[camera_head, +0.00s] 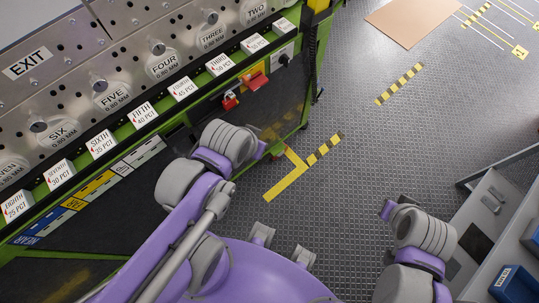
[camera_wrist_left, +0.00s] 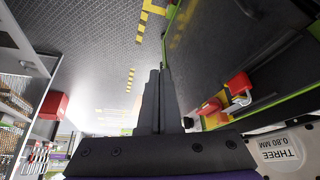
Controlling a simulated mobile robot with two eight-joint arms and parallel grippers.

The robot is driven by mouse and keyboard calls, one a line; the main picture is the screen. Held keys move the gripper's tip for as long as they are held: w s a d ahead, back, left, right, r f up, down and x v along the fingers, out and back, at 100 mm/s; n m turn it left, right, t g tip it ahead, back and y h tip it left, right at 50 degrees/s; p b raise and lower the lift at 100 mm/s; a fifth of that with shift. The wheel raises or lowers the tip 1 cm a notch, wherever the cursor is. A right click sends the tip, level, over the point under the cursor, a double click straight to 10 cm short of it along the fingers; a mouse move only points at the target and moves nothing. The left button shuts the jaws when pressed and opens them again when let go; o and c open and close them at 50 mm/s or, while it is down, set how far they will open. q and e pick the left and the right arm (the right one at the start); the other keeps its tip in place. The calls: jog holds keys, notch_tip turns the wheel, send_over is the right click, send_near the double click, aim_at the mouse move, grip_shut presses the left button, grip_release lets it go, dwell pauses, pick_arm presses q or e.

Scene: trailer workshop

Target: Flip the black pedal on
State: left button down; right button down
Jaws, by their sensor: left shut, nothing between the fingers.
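I cannot clearly pick out the black pedal. A small dark fitting on a pale plate (camera_head: 284,58) sits at the far end of the green bench front. Near it are a red flap (camera_head: 257,82) and a red knob (camera_head: 230,100); a red part also shows in the left wrist view (camera_wrist_left: 240,84). My left gripper (camera_wrist_left: 155,72) is shut and empty, its dark fingers pointing along the bench side over the floor, apart from the red parts. In the head view its fingers are hard to make out beyond the wrist. My right gripper's purple edge (camera_head: 387,210) shows; its fingers do not.
The green-framed bench (camera_head: 315,70) runs along the left, with numbered discs and white labelled blocks on top. Patterned metal floor (camera_head: 355,130) with yellow-black markings lies clear in the middle. A grey tray (camera_head: 495,198) and blue bins (camera_head: 515,285) stand at the right.

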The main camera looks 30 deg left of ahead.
pick_arm(q)
jog(key=shift+s+a, duration=0.1)
jog(key=shift+s, duration=0.1)
pick_arm(e)
jog(key=shift+s+a, duration=0.1)
jog(key=shift+s, duration=0.1)
